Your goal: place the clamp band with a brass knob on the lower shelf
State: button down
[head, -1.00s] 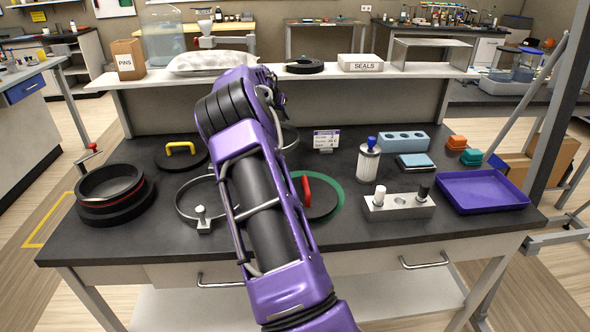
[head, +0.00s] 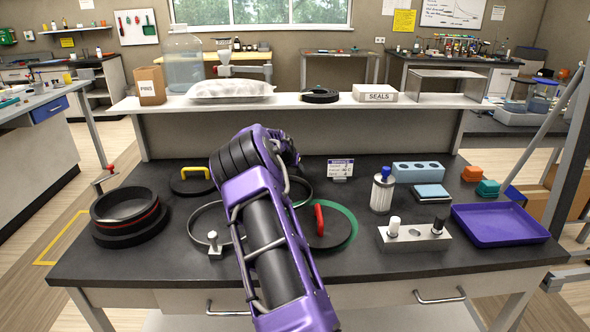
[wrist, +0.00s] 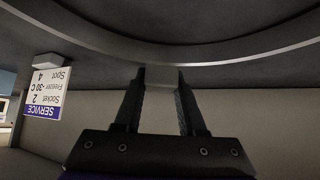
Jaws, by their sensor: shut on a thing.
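A thin dark metal clamp band (head: 302,188) shows partly behind my arm in the head view. In the wrist view the band (wrist: 200,57) arcs across the top, and my gripper (wrist: 161,78) is shut on a small grey block at its edge. No brass knob shows. In the head view my arm hides the gripper. A second clamp band (head: 192,222) with a steel-coloured knob lies on the bench to the left of my arm. A pale strip of the lower shelf (head: 175,323) shows under the bench at the bottom edge.
The dark bench (head: 400,275) holds a black ring stack (head: 125,225), a yellow-handled lid (head: 192,182), a red-handled disc (head: 325,232), a filter (head: 382,192), a knobbed block (head: 415,238) and a purple tray (head: 498,226). A service card (head: 340,169) stands near the band. Drawers front the bench.

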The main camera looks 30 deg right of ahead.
jog(key=shift+c, duration=2.4)
grip_release()
jog(key=shift+f, duration=0.1)
